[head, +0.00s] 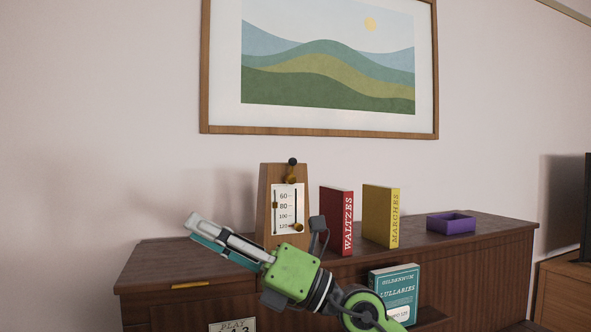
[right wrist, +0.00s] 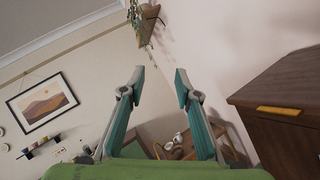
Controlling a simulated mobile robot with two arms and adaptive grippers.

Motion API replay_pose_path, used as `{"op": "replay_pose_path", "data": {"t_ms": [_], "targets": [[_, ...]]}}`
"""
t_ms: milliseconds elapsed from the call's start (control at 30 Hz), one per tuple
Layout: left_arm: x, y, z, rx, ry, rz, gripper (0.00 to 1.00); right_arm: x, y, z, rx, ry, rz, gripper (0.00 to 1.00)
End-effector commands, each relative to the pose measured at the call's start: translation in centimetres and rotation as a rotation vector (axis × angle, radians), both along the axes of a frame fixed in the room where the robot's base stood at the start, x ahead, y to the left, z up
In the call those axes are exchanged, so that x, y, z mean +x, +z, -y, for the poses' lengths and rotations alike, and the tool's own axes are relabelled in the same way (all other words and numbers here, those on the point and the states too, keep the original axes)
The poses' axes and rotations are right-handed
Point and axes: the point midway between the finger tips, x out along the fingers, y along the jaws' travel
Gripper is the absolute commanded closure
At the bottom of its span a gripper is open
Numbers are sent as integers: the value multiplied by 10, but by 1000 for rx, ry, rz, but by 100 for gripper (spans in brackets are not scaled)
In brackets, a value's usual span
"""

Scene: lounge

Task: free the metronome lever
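The wooden metronome (head: 265,205) stands upright on the cabinet top (head: 440,225) in the head view. Its white scale plate (head: 283,220) shows numbers from 60 to 120. A dark ball (head: 293,161) shows at its top, with a brass piece (head: 291,179) just below and a brass knob (head: 298,227) low on the plate. I cannot tell which part is the lever. My right gripper (head: 192,228) is left of the metronome, pointing left, apart from it. In the right wrist view its fingers (right wrist: 160,78) are spread and empty. My arm hides the metronome's base. My left gripper is not seen.
A red Waltzes book (head: 336,215), a yellow Marches book (head: 380,215) and an open purple box (head: 451,223) stand right of the metronome. A teal Lullabies book (head: 395,290) is lower, at the cabinet front. A dark screen edge (head: 586,210) is far right.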

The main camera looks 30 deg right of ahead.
Motion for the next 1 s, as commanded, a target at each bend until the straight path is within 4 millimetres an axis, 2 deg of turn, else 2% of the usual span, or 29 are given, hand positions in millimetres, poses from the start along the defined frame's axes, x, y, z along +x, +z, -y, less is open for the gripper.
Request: {"op": "replay_pose_path", "data": {"t_ms": [33, 133, 200, 267, 300, 400, 500, 600, 733, 867, 1000], "targets": [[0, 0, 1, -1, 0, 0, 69, 3, 11, 9, -136, -68, 31, 70], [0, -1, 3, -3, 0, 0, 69, 14, 23, 42, -377, -237, 40, 70], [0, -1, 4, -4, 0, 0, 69, 19, 35, 79, -509, -380, 23, 70], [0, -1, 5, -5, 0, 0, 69, 20, 47, 116, -592, -506, -4, 70], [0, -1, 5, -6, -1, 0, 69, 18, 56, 140, -632, -588, -24, 70], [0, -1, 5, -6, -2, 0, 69, 7, 74, 194, -692, -759, -80, 70], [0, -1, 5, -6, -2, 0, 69, -5, 86, 230, -712, -871, -124, 70], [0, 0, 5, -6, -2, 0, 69, -10, 91, 246, -718, -920, -147, 70], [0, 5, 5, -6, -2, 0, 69, 0, 92, 249, -718, -927, -155, 70], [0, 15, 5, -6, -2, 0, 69, 23, 93, 247, -717, -922, -155, 70], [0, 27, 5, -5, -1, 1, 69, 54, 94, 247, -716, -921, -154, 70]]}}
